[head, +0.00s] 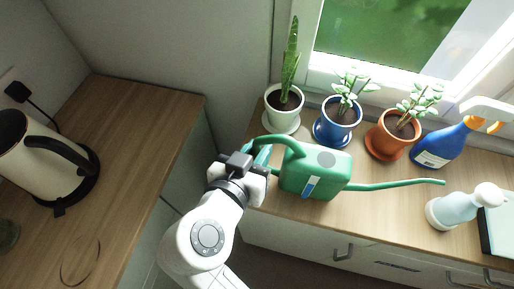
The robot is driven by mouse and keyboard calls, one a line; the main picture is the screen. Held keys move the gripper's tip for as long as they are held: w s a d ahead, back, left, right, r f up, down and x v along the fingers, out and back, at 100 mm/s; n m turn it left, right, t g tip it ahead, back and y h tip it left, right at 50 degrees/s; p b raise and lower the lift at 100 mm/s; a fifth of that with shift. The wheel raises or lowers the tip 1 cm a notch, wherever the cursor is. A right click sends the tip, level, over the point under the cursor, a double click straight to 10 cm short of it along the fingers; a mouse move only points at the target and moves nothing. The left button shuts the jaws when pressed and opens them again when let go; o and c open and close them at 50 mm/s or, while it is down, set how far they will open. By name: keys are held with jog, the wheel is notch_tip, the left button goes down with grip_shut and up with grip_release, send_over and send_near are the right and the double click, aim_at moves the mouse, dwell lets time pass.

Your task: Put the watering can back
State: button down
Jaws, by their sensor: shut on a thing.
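The green watering can (318,172) is at the left end of the wooden counter under the window, its long spout pointing right. A blue and white strip shows on its side. My gripper (258,166) is at the left end of the can, shut on its handle (262,148). The fingertips are partly hidden by the gripper body. I cannot tell whether the can's base touches the counter or is slightly above it.
Behind the can stand a white pot (284,121), a blue pot (336,132) and a terracotta pot (386,148), with plants. To the right are a blue spray bottle (440,145) and a pale dispenser bottle (462,208), close to the spout. A kettle (38,160) stands on the left counter (135,125).

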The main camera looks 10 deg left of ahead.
jog(key=shift+f, duration=0.1)
jog(key=shift+f, duration=0.15)
jog(key=c, duration=1)
grip_release()
jog(key=b+v, duration=0.1)
jog(key=v, duration=1.1)
jog(key=shift+r+b, duration=0.25)
jog(key=shift+b, duration=0.05)
